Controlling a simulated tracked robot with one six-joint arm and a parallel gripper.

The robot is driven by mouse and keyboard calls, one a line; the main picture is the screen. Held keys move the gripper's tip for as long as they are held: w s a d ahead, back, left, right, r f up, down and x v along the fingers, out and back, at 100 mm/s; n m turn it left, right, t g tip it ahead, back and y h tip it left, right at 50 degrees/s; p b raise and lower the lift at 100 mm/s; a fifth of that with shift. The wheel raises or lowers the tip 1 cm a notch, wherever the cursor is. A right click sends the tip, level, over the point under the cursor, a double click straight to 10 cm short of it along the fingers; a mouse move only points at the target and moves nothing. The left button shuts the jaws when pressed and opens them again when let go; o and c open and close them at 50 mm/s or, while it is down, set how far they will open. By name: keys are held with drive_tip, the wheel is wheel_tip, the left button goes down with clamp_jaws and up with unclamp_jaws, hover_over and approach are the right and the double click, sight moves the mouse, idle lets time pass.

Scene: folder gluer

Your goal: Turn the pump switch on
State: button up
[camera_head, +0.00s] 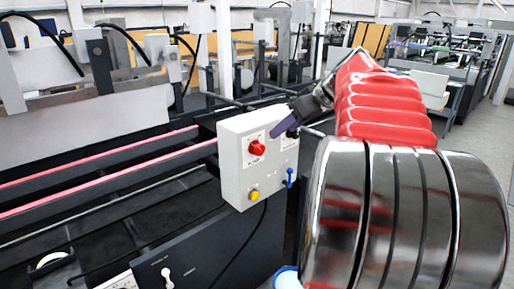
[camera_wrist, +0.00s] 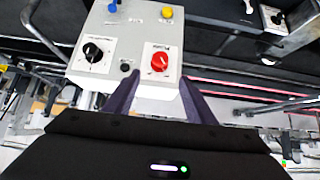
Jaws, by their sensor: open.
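The red rotary switch (camera_head: 257,147) sits on a white plate on the front of a light grey control box (camera_head: 232,175). In the wrist view the box appears upside down, and the red switch (camera_wrist: 159,62) has small lettering too blurred to read surely. My gripper (camera_head: 284,127) is to the right of the red switch in the head view, its purple fingers in front of the box. In the wrist view my gripper (camera_wrist: 158,80) is open, its fingers on either side of the red switch's plate and empty. Contact with the switch cannot be told.
The box also bears a yellow button (camera_head: 254,195), a blue toggle (camera_head: 289,177) and a black dial (camera_wrist: 93,52). My gripper hides the dial in the head view. Dark rails with red strips (camera_head: 110,170) run to the left of the box. A cable hangs below it.

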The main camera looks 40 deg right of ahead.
sight(261, 148)
drive_tip(key=shift+w+f, duration=0.1)
drive_tip(key=x, duration=1.3)
drive_tip(key=shift+w+f, duration=0.2)
